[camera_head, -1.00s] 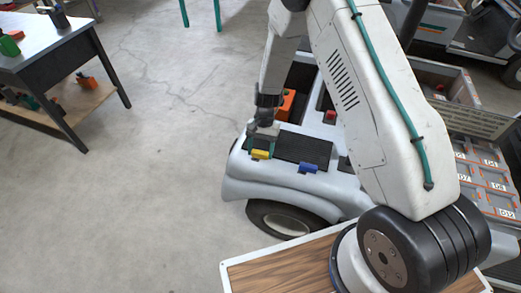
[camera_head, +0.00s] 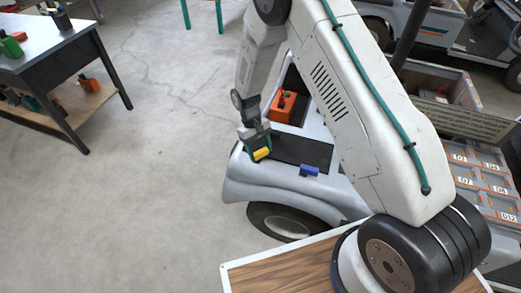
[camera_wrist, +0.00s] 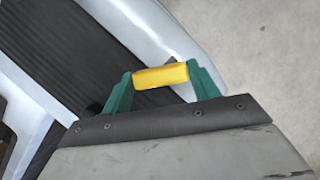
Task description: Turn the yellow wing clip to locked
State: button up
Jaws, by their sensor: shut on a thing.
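The yellow wing clip (camera_head: 261,154) sits at the front left corner of the white cart (camera_head: 290,186), at the end of a dark ribbed pad (camera_head: 300,149). My gripper (camera_head: 257,148) is at this corner, with its green fingertips shut on the yellow clip. In the wrist view the yellow clip (camera_wrist: 161,75) lies crosswise between the two green fingertips, one at each end. My gripper (camera_wrist: 162,88) hides what lies under the clip. I cannot read any locked mark.
A blue clip (camera_head: 309,171) is on the same cart edge to the right. An orange box (camera_head: 282,106) stands behind on the cart. A workbench (camera_head: 62,60) is at the far left, with open concrete floor between. Grey drawers (camera_head: 480,170) are at the right.

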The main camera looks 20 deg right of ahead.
jog(key=n, duration=0.2)
jog(key=n+t+h, duration=0.1)
jog(key=n, duration=0.1)
jog(key=w+a+n+h, duration=0.1)
jog(key=n, duration=0.2)
jog(key=shift+r+t, duration=0.1)
jog(key=shift+t, duration=0.3)
jog(key=shift+a, duration=0.1)
jog(key=o, duration=1)
jog(key=shift+s, duration=0.1)
jog(key=v, duration=0.7)
jog(key=shift+a+r, duration=0.2)
jog(key=shift+r, duration=0.15)
